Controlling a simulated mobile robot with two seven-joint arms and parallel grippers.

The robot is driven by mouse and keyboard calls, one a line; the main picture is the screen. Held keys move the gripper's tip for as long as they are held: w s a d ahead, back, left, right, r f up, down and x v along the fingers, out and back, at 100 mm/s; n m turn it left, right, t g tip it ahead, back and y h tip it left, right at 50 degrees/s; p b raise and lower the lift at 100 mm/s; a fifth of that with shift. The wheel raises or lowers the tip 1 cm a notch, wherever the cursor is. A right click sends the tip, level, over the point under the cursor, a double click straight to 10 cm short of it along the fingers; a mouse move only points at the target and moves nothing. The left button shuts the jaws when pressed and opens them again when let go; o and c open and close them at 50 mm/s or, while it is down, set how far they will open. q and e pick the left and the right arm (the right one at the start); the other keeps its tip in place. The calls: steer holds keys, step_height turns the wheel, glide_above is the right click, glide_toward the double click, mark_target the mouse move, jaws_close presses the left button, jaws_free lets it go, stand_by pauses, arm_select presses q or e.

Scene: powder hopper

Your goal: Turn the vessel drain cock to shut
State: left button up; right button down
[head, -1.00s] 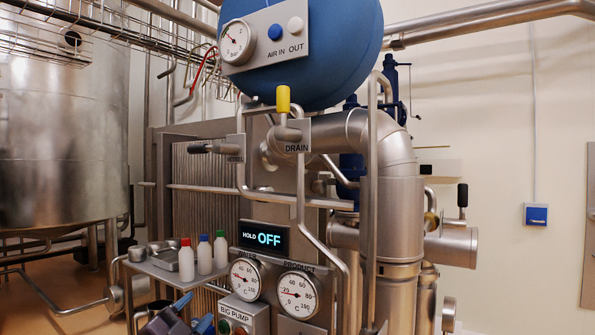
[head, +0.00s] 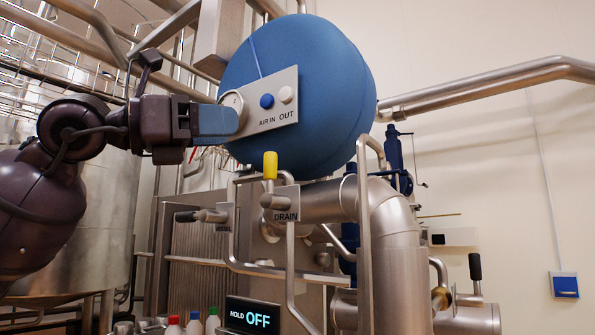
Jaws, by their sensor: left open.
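The drain cock has a yellow-capped handle (head: 270,165) that stands upright on a metal body above the DRAIN plate (head: 286,215). It sits under the big blue vessel (head: 330,80). My left gripper (head: 236,121) comes in from the left with its blue fingers pointing right, and in the picture it overlaps the left part of the gauge panel (head: 270,122). It is open, seen side-on, with nothing visible in it. It shows up and to the left of the yellow handle, apart from it. My right gripper is not in view.
A second cock with a black handle (head: 186,217) points left beside the drain cock. Bent pipes (head: 290,275) run below the handle. A HOLD OFF display (head: 252,316) and several capped bottles (head: 213,320) are at the bottom. A large steel tank (head: 105,220) stands at left.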

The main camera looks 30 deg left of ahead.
mark_target(265, 164)
arm_select(q)
steer(key=w+n+y+p, duration=0.1)
steer(key=w+y, duration=0.1)
steer(key=w, duration=0.2)
steer(key=w+f+n+y+p, duration=0.1)
steer(key=w+n, duration=0.1)
steer(key=w, duration=0.2)
steer(key=w+a+f+n+t+y+p, duration=0.1)
steer(key=w+y, duration=0.1)
steer(key=w, duration=0.2)
steer(key=shift+f+n+y, duration=0.2)
steer(key=shift+n+y, duration=0.1)
steer(key=shift+p+x, duration=0.4)
steer(key=shift+x, duration=0.4)
steer(key=shift+f, duration=0.1)
jaws_close()
